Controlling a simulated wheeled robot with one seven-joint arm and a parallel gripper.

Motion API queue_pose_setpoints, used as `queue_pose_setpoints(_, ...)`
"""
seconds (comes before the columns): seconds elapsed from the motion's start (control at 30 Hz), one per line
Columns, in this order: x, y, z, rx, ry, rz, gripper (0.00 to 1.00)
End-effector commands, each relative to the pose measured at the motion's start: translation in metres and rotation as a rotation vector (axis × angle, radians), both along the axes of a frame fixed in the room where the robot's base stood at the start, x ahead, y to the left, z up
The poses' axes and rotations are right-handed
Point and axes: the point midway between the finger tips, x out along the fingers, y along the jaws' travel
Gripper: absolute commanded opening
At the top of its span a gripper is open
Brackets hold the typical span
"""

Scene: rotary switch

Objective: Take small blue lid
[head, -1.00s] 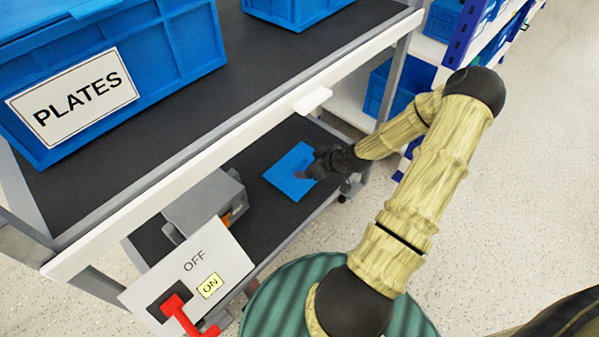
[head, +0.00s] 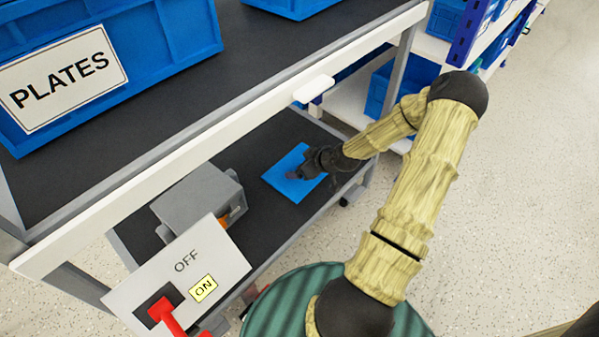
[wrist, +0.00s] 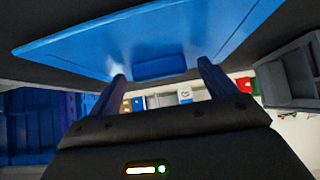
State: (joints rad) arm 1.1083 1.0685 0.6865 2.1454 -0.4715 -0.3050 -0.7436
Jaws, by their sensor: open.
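The small blue lid (head: 284,180) lies flat on the dark lower shelf (head: 265,148) of the cart in the head view. My gripper (head: 297,172) is over or against the lid's right part. In the wrist view the lid (wrist: 150,45) fills the upper part, with a small rectangular tab (wrist: 160,66) at its near edge. The two fingers of my gripper (wrist: 162,75) are apart, one on each side of this tab, with nothing held between them. I cannot tell whether the fingertips touch the lid.
A grey box (head: 198,204) stands left of the lid on the same shelf. A white panel (head: 193,268) with a red rotary switch (head: 168,316) is in front. The upper shelf's white edge (head: 215,135) overhangs, with a blue PLATES bin (head: 130,40) above.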

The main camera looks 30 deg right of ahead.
Motion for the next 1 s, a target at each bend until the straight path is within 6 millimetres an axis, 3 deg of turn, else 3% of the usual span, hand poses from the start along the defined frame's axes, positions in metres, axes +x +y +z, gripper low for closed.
queue_pose_setpoints(0.3, -0.001, -0.001, 0.000, 0.000, 0.000, -0.001, 0.84)
queue_pose_setpoints(0.57, 0.000, 0.000, 0.000, 0.000, 0.000, 0.000, 0.35)
queue_pose_setpoints(0.6, 0.000, 0.000, 0.000, 0.000, 0.000, 0.000, 0.32)
queue_pose_setpoints(0.83, 0.000, 0.000, 0.001, -0.001, 0.000, 0.001, 0.32)
queue_pose_setpoints(1.0, 0.000, 0.000, 0.015, -0.002, -0.002, 0.001, 0.32)
